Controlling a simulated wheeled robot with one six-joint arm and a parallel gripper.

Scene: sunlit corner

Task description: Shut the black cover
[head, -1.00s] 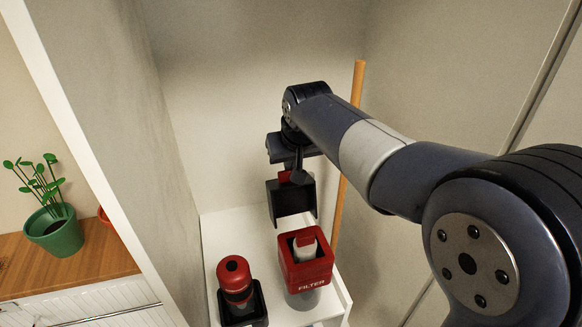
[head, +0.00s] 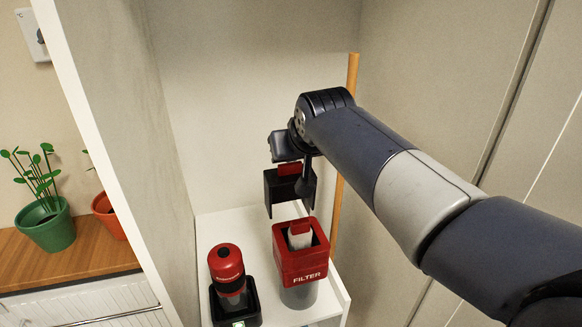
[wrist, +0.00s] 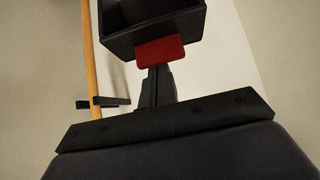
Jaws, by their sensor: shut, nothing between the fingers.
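The black cover (head: 283,192) stands raised and open above the back of the red filter housing (head: 301,263), which has a white piece inside. A red tab (head: 289,168) is on the cover's upper edge. The cover also shows at the top of the wrist view (wrist: 150,22), with its red tab (wrist: 160,52) towards me.
A red and black bottle-like device (head: 227,268) sits in a black holder at left on the white shelf (head: 215,228). A wooden pole (head: 341,170) stands behind, against the wall. A white side panel separates the shelf from a wooden counter with a green potted plant (head: 46,226).

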